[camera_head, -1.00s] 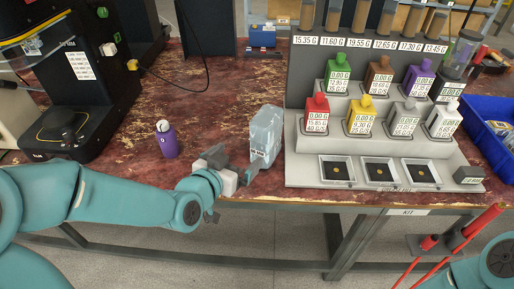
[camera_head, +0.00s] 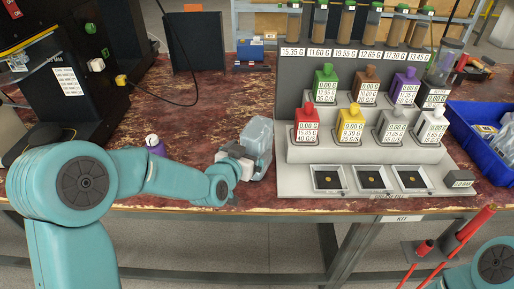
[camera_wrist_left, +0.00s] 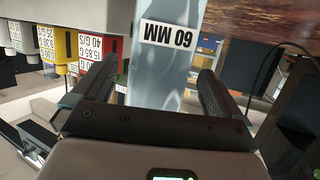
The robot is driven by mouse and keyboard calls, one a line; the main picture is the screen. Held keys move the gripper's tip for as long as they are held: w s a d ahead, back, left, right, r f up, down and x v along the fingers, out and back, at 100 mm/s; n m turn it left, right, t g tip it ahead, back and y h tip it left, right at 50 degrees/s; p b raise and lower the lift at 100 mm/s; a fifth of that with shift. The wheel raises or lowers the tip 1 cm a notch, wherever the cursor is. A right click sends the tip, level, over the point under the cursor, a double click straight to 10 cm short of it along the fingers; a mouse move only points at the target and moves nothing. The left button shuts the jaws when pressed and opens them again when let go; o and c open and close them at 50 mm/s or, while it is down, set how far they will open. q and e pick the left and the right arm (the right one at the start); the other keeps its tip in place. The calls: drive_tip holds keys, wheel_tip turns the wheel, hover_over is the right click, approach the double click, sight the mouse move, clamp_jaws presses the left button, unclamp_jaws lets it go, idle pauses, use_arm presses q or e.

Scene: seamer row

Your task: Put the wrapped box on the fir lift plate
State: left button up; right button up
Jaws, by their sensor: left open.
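The wrapped box (camera_head: 259,139) is a pale blue, translucent, crumpled package standing on the worn red bench beside the grey dispenser rack. Its "60 MM" label shows upside down in the left wrist view (camera_wrist_left: 168,65). My left gripper (camera_head: 243,158) is at the box's near left side. In the left wrist view its two dark fingers (camera_wrist_left: 155,88) are spread, with the box between them and gaps beside it. I cannot make out which part is the fir lift plate; a black machine (camera_head: 70,85) with white labels stands at the left, its base largely hidden by my arm. My right gripper is out of view.
The grey rack (camera_head: 290,185) holds coloured bottles and small trays right of the box. A purple bottle (camera_head: 157,147) stands behind my left arm. A blue bin (camera_head: 470,130) is at the right. A black cable (camera_head: 165,98) crosses the back; the bench's middle is clear.

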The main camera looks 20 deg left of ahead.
use_arm(q)
drive_tip(key=x, duration=0.3)
drive_tip(key=shift+w+d+f, duration=0.1)
drive_tip(key=shift+w+f, duration=0.05)
drive_tip(key=shift+w, duration=0.1)
drive_tip(key=shift+s, duration=0.1)
drive_tip(key=c, duration=1.4)
